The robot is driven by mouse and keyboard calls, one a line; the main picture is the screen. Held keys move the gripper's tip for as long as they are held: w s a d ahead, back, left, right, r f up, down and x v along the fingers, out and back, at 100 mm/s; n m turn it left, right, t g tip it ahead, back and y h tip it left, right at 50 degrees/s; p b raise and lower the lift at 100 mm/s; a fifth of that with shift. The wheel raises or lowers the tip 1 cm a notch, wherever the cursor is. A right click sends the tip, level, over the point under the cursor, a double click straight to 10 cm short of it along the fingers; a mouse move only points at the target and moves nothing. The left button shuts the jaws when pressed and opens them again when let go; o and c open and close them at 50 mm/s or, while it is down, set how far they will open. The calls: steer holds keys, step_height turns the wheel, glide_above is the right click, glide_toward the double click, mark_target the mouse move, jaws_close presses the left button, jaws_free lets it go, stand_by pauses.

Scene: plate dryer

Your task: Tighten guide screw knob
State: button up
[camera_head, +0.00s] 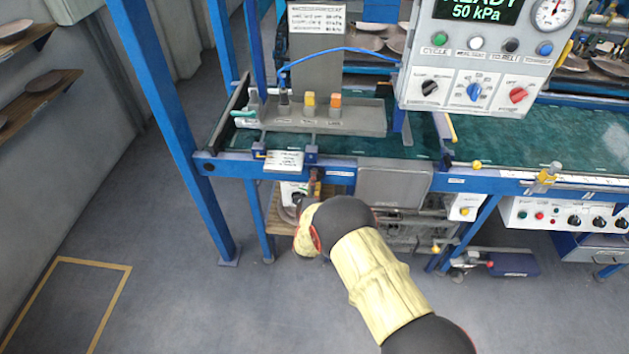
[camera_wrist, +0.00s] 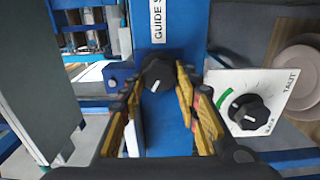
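The guide screw knob (camera_wrist: 158,75) is a black round knob with a pale mark. It sits on a blue upright bar below a label (camera_wrist: 158,21) that partly reads "GUIDE S". My gripper (camera_wrist: 160,88) is open, with its yellow-padded fingers to the left and right of the knob. Blue surface shows between the knob and the fingers, so I see no clear grip; the exact depth between them is hard to tell. In the head view my arm hides the knob and most of my gripper.
A second black knob (camera_wrist: 248,112) on a white plate marked "TAUT" is close to my right finger. Stacked plates (camera_wrist: 298,75) lie at the right. In the head view, the blue frame's leg (camera_head: 172,110) and a grey box (camera_head: 394,184) flank the area.

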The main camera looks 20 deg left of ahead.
steer(key=o, duration=0.4)
steer(key=shift+c, duration=0.2)
steer(key=v, duration=1.2)
steer(key=shift+f, duration=0.1)
